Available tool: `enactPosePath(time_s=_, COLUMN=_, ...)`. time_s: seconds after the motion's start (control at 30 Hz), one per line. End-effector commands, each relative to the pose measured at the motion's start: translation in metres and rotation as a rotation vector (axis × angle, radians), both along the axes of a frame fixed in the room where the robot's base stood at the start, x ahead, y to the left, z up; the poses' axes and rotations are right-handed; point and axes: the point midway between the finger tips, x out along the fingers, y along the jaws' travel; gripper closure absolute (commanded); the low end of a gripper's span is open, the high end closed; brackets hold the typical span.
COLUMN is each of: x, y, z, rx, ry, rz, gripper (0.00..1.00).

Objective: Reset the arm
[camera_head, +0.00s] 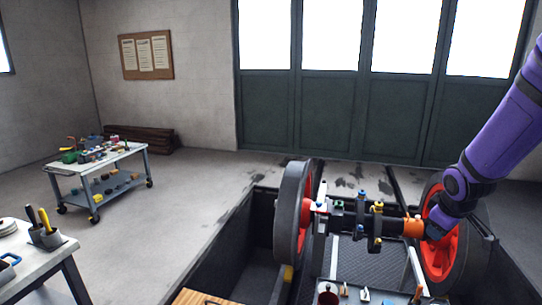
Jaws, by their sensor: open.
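My purple arm (505,125) comes in from the upper right and bends down at a black joint. Its wrist is by the right red-spoked wheel (433,262) and partly covers it. An orange collar (413,228) sits at the end of the wrist. My gripper (384,226) points left from there, among dark fittings with yellow and green caps (361,206) between the two wheels. It is open. Its fingertips are hard to tell from the dark parts behind, and I cannot tell whether they touch anything.
The left wheel (291,213) stands upright beside a dark open pit or frame. Below the fittings is a surface with a dark red pot (327,294) and small parts. A tool cart (98,172) and a bench (35,262) stand left. Bare floor lies between, with tall doors (335,115) behind.

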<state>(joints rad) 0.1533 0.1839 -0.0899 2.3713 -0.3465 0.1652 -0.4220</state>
Motion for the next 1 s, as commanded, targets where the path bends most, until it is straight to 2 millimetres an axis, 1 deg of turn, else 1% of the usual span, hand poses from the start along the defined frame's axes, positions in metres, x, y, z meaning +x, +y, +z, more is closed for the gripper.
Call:
enactPosePath(time_s=0.03, x=-0.006, y=0.006, z=0.017, rx=0.009, ry=-0.015, rz=-0.021, gripper=0.56)
enactPosePath(time_s=0.2, x=-0.034, y=0.025, z=0.063, rx=0.051, ry=-0.04, rz=-0.104, gripper=0.56)
enactPosePath(time_s=0.37, x=-0.064, y=0.043, z=0.1, rx=0.099, ry=-0.063, rz=-0.178, gripper=0.56)
enactPosePath(time_s=0.5, x=-0.095, y=0.06, z=0.128, rx=0.145, ry=-0.08, rz=-0.235, gripper=0.56)
enactPosePath(time_s=0.67, x=-0.133, y=0.078, z=0.154, rx=0.205, ry=-0.093, rz=-0.297, gripper=0.56)
enactPosePath(time_s=0.8, x=-0.169, y=0.093, z=0.173, rx=0.26, ry=-0.104, rz=-0.344, gripper=0.56)
enactPosePath(time_s=1.0, x=-0.217, y=0.112, z=0.189, rx=0.334, ry=-0.108, rz=-0.395, gripper=0.56)
